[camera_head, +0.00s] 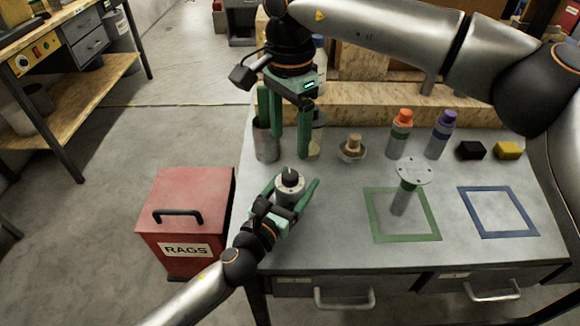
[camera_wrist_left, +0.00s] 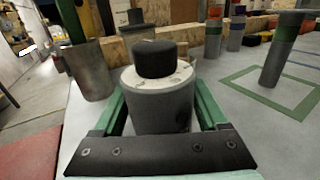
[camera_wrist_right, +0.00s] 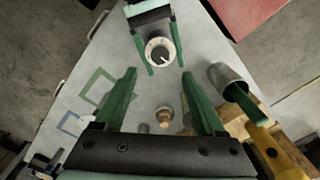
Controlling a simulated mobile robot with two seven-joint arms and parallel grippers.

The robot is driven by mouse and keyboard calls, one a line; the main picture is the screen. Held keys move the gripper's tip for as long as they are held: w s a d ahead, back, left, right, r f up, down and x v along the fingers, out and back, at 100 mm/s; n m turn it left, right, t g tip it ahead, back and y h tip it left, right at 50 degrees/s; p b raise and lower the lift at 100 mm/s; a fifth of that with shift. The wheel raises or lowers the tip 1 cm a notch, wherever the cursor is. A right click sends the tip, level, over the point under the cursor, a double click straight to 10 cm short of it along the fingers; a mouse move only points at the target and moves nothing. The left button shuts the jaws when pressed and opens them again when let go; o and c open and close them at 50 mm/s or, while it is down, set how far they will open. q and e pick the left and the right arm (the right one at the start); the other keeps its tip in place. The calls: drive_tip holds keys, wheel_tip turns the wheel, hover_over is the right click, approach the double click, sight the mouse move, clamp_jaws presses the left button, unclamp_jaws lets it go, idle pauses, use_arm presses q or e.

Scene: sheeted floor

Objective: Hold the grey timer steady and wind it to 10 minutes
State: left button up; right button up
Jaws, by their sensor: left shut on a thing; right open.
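The grey timer (camera_head: 289,187) stands upright on the table near its left edge, with a black knob on its pale dial top. It fills the middle of the left wrist view (camera_wrist_left: 160,105), and it shows at the top of the right wrist view (camera_wrist_right: 160,52). My left gripper (camera_head: 293,194) is shut on the timer's body, one green finger on each side. My right gripper (camera_head: 287,150) is open and empty, pointing down above and behind the timer, apart from it. The dial's marks are too small to read.
A metal cup (camera_head: 266,143) stands behind the timer, near a brass-coloured piece (camera_head: 352,146). Orange-capped (camera_head: 401,132) and purple-capped (camera_head: 440,134) bottles stand at the back. A round-topped post (camera_head: 412,173) stands by the green square (camera_head: 376,222). A red rags bin (camera_head: 188,195) is left of the table.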

sight(290, 174)
wheel_tip(290, 174, down, 9)
drive_tip(key=shift+r, duration=0.2)
clamp_jaws()
idle(0.7)
